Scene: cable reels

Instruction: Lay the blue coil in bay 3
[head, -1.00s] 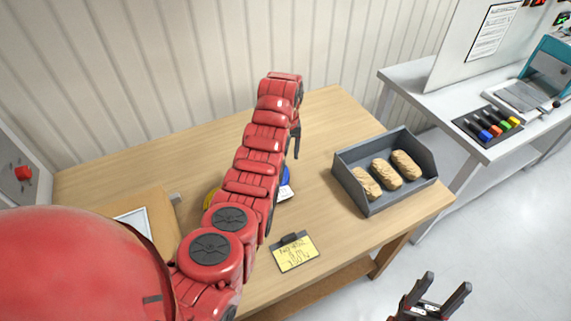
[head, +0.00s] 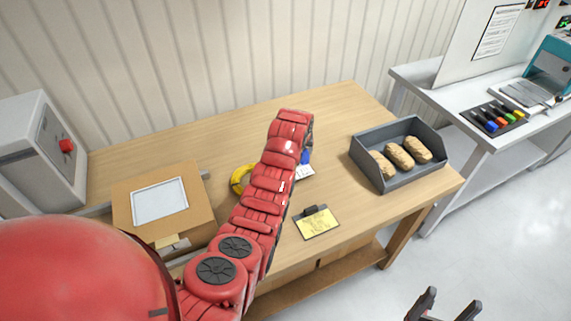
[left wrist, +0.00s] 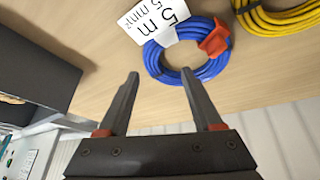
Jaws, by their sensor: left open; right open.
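The blue coil (left wrist: 153,62) lies on the wooden table with a white "5 m" tag (left wrist: 155,22) and an orange-red clip (left wrist: 216,40). In the head view only a bit of the blue coil (head: 306,156) shows behind my left arm. My left gripper (left wrist: 160,73) is open and empty in the left wrist view. Its fingertips are at the coil's near edge; I cannot tell if they touch it. My arm hides this gripper in the head view. My right gripper (head: 451,299) is open and empty, over the floor. I cannot make out a bay numbered 3.
A yellow coil (head: 237,181) lies left of the blue one. A grey bin (head: 375,170) with tan wrapped packages stands at the right. A yellow note on a clipboard (head: 318,224) lies in front. A cardboard box (head: 195,186) and a grey machine (head: 70,170) stand left.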

